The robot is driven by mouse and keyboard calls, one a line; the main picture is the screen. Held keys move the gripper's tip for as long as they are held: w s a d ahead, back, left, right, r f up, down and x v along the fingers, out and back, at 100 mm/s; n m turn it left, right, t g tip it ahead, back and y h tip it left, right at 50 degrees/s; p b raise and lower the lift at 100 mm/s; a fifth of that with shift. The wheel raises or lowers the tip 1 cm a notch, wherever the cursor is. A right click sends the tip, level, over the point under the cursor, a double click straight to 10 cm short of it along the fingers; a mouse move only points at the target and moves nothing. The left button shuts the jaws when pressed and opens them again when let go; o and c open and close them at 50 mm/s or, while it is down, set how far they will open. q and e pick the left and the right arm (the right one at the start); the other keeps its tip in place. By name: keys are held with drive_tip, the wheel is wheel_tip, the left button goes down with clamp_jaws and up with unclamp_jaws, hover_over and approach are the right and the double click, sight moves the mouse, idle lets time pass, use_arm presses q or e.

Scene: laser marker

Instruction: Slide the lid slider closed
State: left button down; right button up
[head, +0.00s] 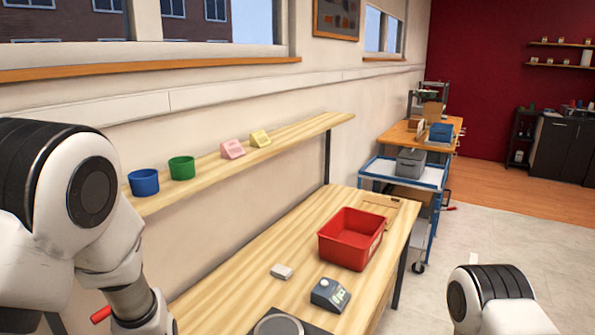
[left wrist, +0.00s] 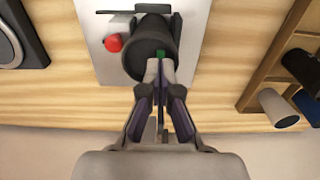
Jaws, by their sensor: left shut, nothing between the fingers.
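In the left wrist view my left gripper (left wrist: 160,68) is shut with nothing between its fingers. Its fingertips are over the edge of a dark grey cylinder (left wrist: 143,55), beside a small green piece (left wrist: 161,54). I cannot tell whether they touch. The cylinder stands over a pale plate (left wrist: 97,45) with a red knob (left wrist: 113,43) and a thin dark bar (left wrist: 117,12) near its far edge. I cannot tell which part is the lid slider. The head view shows my left arm, but the gripper is hidden. My right gripper is out of view.
On the workbench are a red bin (head: 350,240), a grey keypad box (head: 330,295) and a small pale block (head: 282,272). A shelf (head: 300,135) runs above.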

use_arm(q)
drive_tip(key=shift+f+b, duration=0.8)
drive_tip(key=shift+f, duration=0.25)
idle(0.9)
drive_tip(key=shift+w+a+p, duration=0.45)
drive_tip(key=shift+a+p, duration=0.35)
drive_tip(key=shift+p, duration=1.4)
idle(1.9)
wheel_tip(320, 180, up, 7)
drive_tip(key=p, duration=0.7)
idle(0.5)
